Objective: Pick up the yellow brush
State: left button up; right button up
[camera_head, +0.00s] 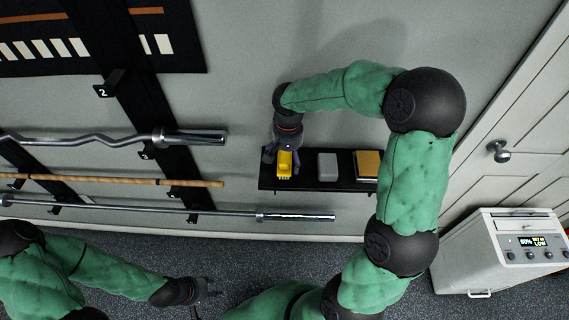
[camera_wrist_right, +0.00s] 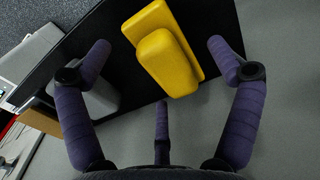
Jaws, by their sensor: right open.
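The yellow brush (camera_head: 284,166) lies at the left end of a black wall shelf (camera_head: 307,185). In the right wrist view the brush (camera_wrist_right: 166,52) is a yellow block with a raised, rounded part, slightly tilted in the picture. My right gripper (camera_head: 283,152) is open over the brush, one finger on each side. In the right wrist view its purple fingers (camera_wrist_right: 160,72) are spread wide, with gaps to the brush and a third finger below it. My left gripper (camera_head: 203,293) hangs low at the left, away from the shelf, too small to read.
A grey block (camera_head: 327,167) and a tan-topped block (camera_head: 368,164) sit on the shelf to the brush's right. Barbells (camera_head: 200,138) hang on a wall rack at the left. A white machine (camera_head: 500,250) stands at the right beside a door (camera_head: 535,130).

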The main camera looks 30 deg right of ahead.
aim_at(288, 156)
notch_tip(288, 156, down, 3)
jog(key=shift+w+f+b, duration=0.1)
jog(key=shift+f+b, duration=0.05)
jog(key=shift+b, duration=0.2)
jog(key=c, duration=1.3)
jog(key=shift+r, duration=0.2)
jog(key=shift+d+r, duration=0.1)
jog(key=shift+r, duration=0.15)
notch_tip(288, 156, up, 3)
jog(key=shift+r+p, duration=0.1)
jog(key=shift+p, duration=0.5)
jog(key=s+a+r, duration=0.1)
jog(key=s+a+r+p, duration=0.1)
jog(key=r, duration=0.1)
jog(key=s+a+r, duration=0.1)
jog(key=shift+a+r, duration=0.1)
jog(key=shift+r, duration=0.3)
jog(key=s+a+r, duration=0.1)
jog(key=s+a, duration=0.1)
jog(key=s+a+r+p, duration=0.1)
jog(key=s+a+r, duration=0.2)
jog(key=s+a, duration=0.1)
jog(key=s, duration=0.1)
jog(key=shift+a+r+p, duration=0.15)
jog(key=shift+a+p, duration=0.25)
jog(key=shift+c, duration=0.2)
